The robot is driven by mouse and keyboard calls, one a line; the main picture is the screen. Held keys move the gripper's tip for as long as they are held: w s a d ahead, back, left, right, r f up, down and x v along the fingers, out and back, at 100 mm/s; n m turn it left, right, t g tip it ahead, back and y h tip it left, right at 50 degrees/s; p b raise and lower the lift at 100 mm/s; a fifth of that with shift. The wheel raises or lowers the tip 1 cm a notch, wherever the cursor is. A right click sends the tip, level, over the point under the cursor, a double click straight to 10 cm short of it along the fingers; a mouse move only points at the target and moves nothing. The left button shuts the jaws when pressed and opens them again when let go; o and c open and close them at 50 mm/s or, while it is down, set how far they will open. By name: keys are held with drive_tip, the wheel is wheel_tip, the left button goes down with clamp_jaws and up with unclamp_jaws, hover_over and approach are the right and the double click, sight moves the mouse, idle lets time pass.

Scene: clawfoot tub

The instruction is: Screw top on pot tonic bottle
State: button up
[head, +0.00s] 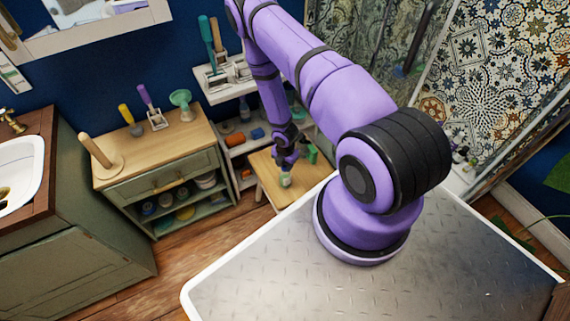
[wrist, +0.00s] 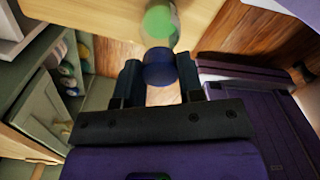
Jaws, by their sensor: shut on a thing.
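My gripper (head: 286,163) points down over a small wooden stool, with its fingers shut around a dark blue round top. In the wrist view the top (wrist: 160,67) sits between the two fingertips. A small pale bottle with green on it (head: 285,180) stands on the stool right below my gripper. In the wrist view a clear bottle with a green round part (wrist: 160,24) shows just beyond the blue top and overlaps it. I cannot tell whether the top is seated on the bottle's neck.
The wooden stool (head: 268,168) stands beside open shelves. A green item (head: 312,153) stands on it, right of my gripper. Left is a green cabinet (head: 150,190) with brushes and a wooden post on top. A metal-topped surface (head: 290,270) fills the front.

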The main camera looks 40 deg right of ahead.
drive_tip(key=shift+f, duration=0.4)
idle(0.3)
drive_tip(key=o, duration=1)
drive_tip(key=shift+c, duration=0.2)
drive_tip(key=shift+c, duration=0.7)
